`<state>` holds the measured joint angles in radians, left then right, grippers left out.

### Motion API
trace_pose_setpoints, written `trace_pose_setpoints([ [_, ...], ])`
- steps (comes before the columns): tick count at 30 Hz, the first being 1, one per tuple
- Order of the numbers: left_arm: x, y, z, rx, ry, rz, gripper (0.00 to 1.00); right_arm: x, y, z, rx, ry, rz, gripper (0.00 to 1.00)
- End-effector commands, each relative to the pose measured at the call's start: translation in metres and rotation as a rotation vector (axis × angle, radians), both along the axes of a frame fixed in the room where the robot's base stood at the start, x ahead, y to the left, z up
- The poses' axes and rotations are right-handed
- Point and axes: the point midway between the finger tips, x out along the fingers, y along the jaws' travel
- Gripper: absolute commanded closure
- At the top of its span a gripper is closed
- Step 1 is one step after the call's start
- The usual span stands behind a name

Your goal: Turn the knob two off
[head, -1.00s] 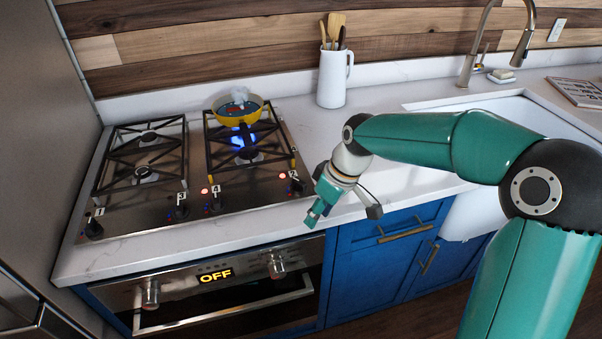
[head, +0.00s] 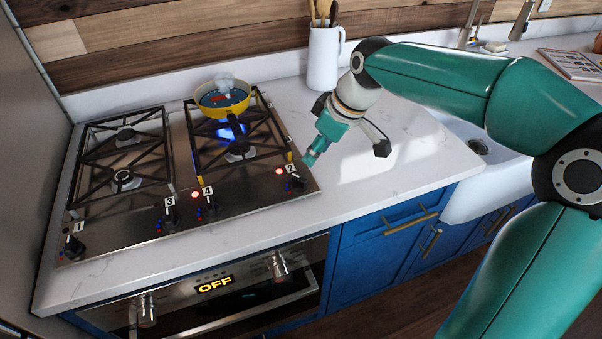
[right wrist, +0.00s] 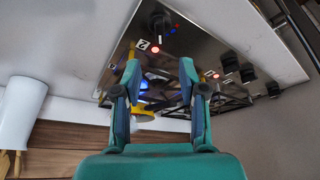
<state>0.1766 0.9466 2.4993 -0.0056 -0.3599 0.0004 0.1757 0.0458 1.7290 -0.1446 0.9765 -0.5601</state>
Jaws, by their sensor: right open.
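Knob two (head: 297,182) is a dark knob at the right front corner of the stove top, beside its white label "2" (head: 291,168) and a lit red light (head: 279,171). In the right wrist view knob two (right wrist: 160,21) lies beyond the fingertips, near the top. My right gripper (head: 311,157) is open and empty, above and slightly right of the knob, apart from it. Its two fingers (right wrist: 160,70) are spread in the right wrist view. My left gripper is not in view.
A yellow pan (head: 223,100) sits on the back right burner over blue flame. Knob four (head: 208,207) also has a lit red light near it. Knob three (head: 170,215) and knob one (head: 74,247) are further left. A white utensil jug (head: 324,58) stands behind my gripper.

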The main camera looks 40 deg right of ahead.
Motion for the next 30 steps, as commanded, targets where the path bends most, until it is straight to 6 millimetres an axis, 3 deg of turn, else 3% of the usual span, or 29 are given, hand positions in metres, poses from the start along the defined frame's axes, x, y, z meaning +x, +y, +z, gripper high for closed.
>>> trace_pose_setpoints([
  [9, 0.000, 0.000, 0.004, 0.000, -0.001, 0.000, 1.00, 0.023, 0.009, -0.064, 0.000, 0.004, -0.001, 0.58],
  [15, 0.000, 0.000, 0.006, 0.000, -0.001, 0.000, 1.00, 0.034, 0.012, -0.091, 0.000, 0.002, -0.003, 0.58],
  [29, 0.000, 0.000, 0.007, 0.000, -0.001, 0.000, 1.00, 0.038, 0.013, -0.102, 0.000, 0.000, -0.004, 0.58],
  [30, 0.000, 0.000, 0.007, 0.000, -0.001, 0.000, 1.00, 0.038, 0.013, -0.102, 0.000, 0.000, -0.005, 0.63],
])
